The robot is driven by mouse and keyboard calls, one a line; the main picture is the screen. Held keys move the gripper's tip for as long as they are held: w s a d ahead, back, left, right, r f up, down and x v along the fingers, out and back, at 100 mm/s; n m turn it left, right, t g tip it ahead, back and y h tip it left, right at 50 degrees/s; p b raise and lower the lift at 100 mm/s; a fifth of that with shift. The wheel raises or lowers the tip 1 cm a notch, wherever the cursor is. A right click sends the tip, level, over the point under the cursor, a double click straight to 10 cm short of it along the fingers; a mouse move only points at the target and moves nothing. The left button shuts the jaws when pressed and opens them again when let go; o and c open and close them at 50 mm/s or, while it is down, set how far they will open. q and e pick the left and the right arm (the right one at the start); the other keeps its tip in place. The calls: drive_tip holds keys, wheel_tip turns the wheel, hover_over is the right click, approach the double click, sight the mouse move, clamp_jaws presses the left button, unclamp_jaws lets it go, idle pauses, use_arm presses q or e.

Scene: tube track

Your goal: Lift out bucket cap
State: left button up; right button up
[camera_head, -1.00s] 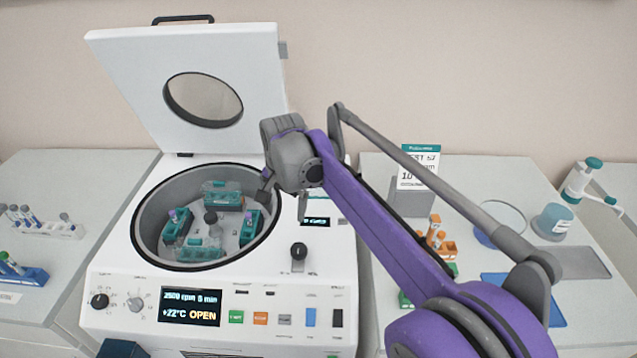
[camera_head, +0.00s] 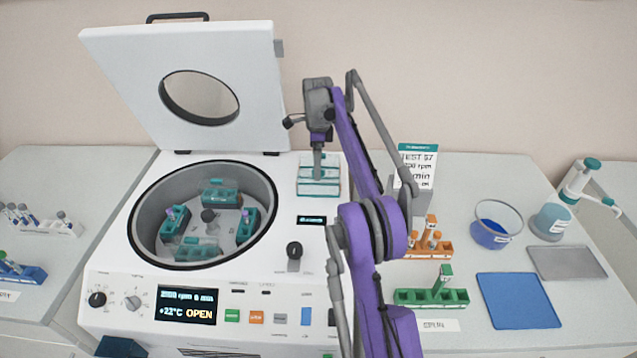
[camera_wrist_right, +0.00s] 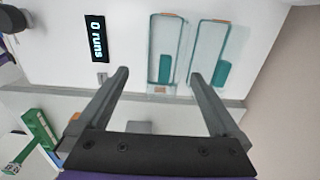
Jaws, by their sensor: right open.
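The centrifuge (camera_head: 255,262) stands open, with several teal buckets in its round bowl. The left bucket (camera_head: 175,222) and right bucket (camera_head: 246,226) hold purple-topped tubes. The back bucket (camera_head: 220,193) and front bucket (camera_head: 197,250) seem to have clear covers, too small to be sure. Two clear, teal-edged bucket caps (camera_head: 319,185) lie side by side on the centrifuge's right deck. The wrist view shows them as a left cap (camera_wrist_right: 165,48) and a right cap (camera_wrist_right: 208,52). My right gripper (camera_wrist_right: 158,76) is open and empty above the deck near them. My left gripper is out of view.
The raised lid (camera_head: 190,60) stands behind the bowl. Right of the centrifuge are an orange rack (camera_head: 430,249), a green rack (camera_head: 430,297), a glass bowl (camera_head: 497,225) and a blue mat (camera_head: 518,300). Tube racks (camera_head: 45,228) stand at the left.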

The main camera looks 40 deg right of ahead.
drive_tip(key=f, duration=0.6)
drive_tip(key=shift+w+d, duration=0.2)
drive_tip(key=shift+d, duration=0.05)
drive_tip(key=c, duration=1.3)
